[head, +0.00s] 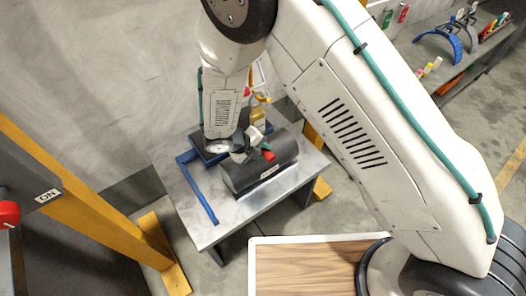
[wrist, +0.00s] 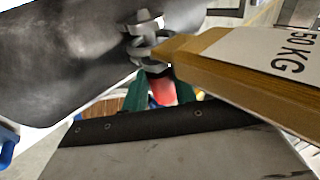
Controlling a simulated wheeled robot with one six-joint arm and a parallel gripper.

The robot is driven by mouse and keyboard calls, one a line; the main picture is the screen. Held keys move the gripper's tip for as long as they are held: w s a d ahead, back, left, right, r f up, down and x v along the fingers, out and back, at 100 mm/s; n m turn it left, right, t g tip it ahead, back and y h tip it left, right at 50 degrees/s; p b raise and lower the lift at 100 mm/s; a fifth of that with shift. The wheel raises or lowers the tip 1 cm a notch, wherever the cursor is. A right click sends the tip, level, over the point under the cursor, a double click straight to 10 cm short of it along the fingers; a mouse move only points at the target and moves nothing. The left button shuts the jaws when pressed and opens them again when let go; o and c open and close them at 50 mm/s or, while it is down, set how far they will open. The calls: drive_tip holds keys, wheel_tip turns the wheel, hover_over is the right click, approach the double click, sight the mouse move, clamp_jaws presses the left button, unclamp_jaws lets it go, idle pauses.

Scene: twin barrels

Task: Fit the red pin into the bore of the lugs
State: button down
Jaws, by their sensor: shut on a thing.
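The red pin (head: 268,156) is at my gripper over the dark barrel (head: 262,174); it also shows in the wrist view (wrist: 163,91). There, my gripper (wrist: 160,94) has green fingers on either side of the pin and is shut on it. The grey lugs (wrist: 146,22) stand on the dark barrel (wrist: 60,55), just beyond the pin's far end. A yellow beam covers part of the lugs, and I cannot tell whether the pin's tip is in the bore.
The barrel rests on a grey metal table (head: 250,207) with a blue frame (head: 203,193) at its left. The yellow beam (wrist: 220,65) marked 50 KG crosses the wrist view closely. A wooden-topped surface (head: 305,265) is in front. A yellow post (head: 85,195) stands at left.

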drive_tip(key=shift+w+a+r, duration=0.1)
drive_tip(key=shift+w+r, duration=0.05)
drive_tip(key=shift+w, duration=0.1)
drive_tip(key=shift+s+d, duration=0.8)
drive_tip(key=shift+s, duration=0.1)
drive_tip(key=shift+s+d, duration=0.5)
drive_tip(key=shift+s, duration=0.25)
drive_tip(key=shift+s+d, duration=0.45)
drive_tip(key=shift+s, duration=0.3)
drive_tip(key=shift+a+y, duration=0.1)
drive_tip(key=shift+y, duration=0.2)
drive_tip(key=shift+w+a, duration=0.5)
drive_tip(key=shift+w, duration=0.25)
drive_tip(key=shift+w+a, duration=0.45)
drive_tip(key=shift+w, duration=0.25)
idle(0.4)
drive_tip(key=shift+w+a, duration=0.25)
drive_tip(key=shift+w, duration=0.1)
drive_tip(key=shift+w+a+r, duration=0.1)
drive_tip(key=shift+w+a, duration=0.15)
drive_tip(key=shift+w, duration=0.05)
drive_tip(key=c, duration=1)
unclamp_jaws()
drive_tip(key=shift+w, duration=0.1)
drive_tip(key=shift+c, duration=0.2)
